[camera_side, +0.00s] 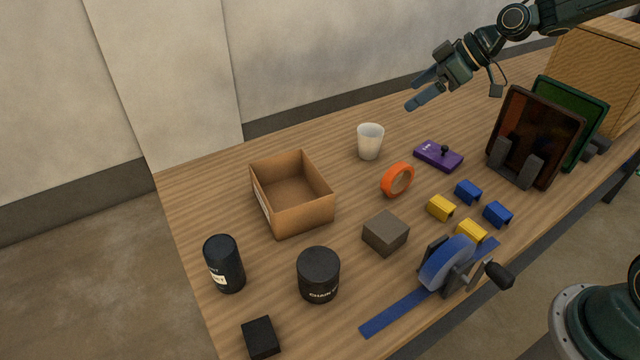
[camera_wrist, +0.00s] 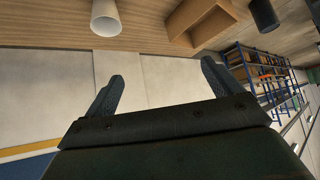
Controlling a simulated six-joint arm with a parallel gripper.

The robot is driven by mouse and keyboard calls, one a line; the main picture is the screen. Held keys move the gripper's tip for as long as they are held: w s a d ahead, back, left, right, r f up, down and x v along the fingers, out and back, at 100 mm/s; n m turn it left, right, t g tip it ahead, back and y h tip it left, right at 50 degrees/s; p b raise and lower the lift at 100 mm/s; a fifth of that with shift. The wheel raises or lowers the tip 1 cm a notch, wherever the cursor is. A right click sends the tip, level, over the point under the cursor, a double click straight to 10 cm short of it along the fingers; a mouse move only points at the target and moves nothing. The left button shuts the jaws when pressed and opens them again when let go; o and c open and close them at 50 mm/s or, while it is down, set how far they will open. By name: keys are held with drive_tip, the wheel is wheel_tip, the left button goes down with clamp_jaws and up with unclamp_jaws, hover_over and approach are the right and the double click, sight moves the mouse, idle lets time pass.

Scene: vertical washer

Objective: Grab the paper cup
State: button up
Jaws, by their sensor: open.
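A white paper cup (camera_side: 369,142) stands upright on the wooden table, behind the orange tape roll and right of the cardboard box. It also shows at the top of the wrist view (camera_wrist: 106,18). My gripper (camera_side: 416,91) is up in the air to the right of the cup and higher than it. Its two fingers are apart and nothing is between them. In the wrist view my gripper (camera_wrist: 160,80) also shows spread, empty fingers, and the cup lies beyond them toward the upper left.
An open cardboard box (camera_side: 292,194) stands left of the cup. An orange tape roll (camera_side: 397,180) and a purple block (camera_side: 438,156) lie near the cup. Black canisters, yellow and blue blocks, a blue-wheeled crank device (camera_side: 447,264) and upright framed panels (camera_side: 535,137) stand elsewhere on the table.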

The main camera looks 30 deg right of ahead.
drive_tip(key=w+d+f+n+t+y, duration=0.1)
drive_tip(key=w+d+f+y, duration=0.1)
drive_tip(key=w+d+f, duration=0.4)
drive_tip(key=t+y, duration=0.2)
approach(364, 131)
drive_tip(key=s+r, duration=0.2)
drive_tip(key=s, duration=0.1)
drive_tip(key=s+d, duration=0.1)
drive_tip(key=shift+s+r, duration=0.3)
drive_tip(key=shift+r, duration=0.1)
drive_tip(key=shift+w+a, duration=0.1)
drive_tip(key=shift+a, duration=0.05)
drive_tip(key=shift+x, duration=4.2)
drive_tip(key=shift+w, duration=0.1)
drive_tip(key=shift+x, duration=2.55)
drive_tip(key=c, duration=1)
